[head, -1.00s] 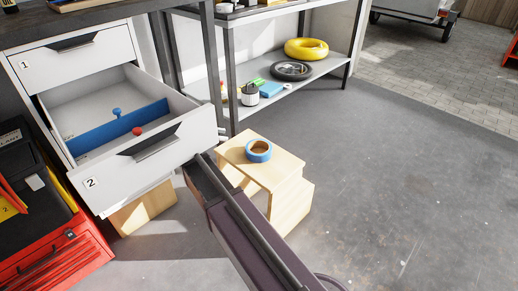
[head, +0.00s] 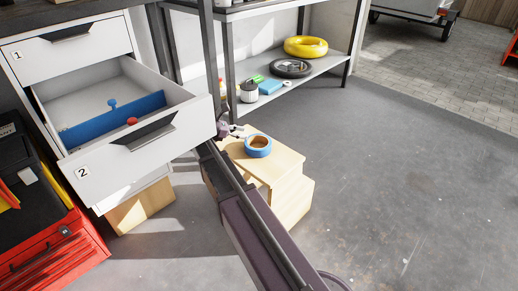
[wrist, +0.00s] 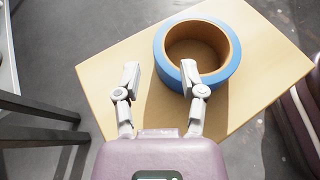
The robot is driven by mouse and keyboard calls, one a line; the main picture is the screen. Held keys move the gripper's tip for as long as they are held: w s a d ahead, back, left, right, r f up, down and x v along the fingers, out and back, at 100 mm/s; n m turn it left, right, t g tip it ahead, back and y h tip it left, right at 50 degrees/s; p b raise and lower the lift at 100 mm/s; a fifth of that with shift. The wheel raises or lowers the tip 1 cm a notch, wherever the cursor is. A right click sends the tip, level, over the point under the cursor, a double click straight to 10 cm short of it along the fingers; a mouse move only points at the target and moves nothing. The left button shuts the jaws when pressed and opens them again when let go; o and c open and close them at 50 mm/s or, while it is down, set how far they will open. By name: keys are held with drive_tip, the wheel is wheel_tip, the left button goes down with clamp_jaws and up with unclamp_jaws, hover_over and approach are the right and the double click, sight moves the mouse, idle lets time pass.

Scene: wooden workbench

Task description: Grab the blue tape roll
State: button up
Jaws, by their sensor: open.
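The blue tape roll (head: 257,145) lies flat on top of a light wooden step stool (head: 288,165), its brown core open upward. In the wrist view the blue tape roll (wrist: 228,77) sits ahead and to the right of centre. My gripper (wrist: 160,72) is open and empty over the stool top. Its right finger overlaps the near left rim of the roll in the picture; I cannot tell if they touch. Its left finger is over bare wood. In the head view my gripper (head: 232,128) is small, just left of the roll.
An open white drawer (head: 150,140) marked 2 juts out left of the stool, with a blue divider inside. A metal shelf (head: 315,72) behind holds a yellow ring (head: 306,46), a black wheel (head: 290,68) and small items. A red toolbox (head: 50,245) stands left. The floor at right is clear.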

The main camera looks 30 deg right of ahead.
drive_tip(key=shift+d+f, duration=0.1)
drive_tip(key=shift+d, duration=0.15)
drive_tip(key=shift+b+x, duration=1.1)
drive_tip(key=shift+x, duration=1.5)
clamp_jaws()
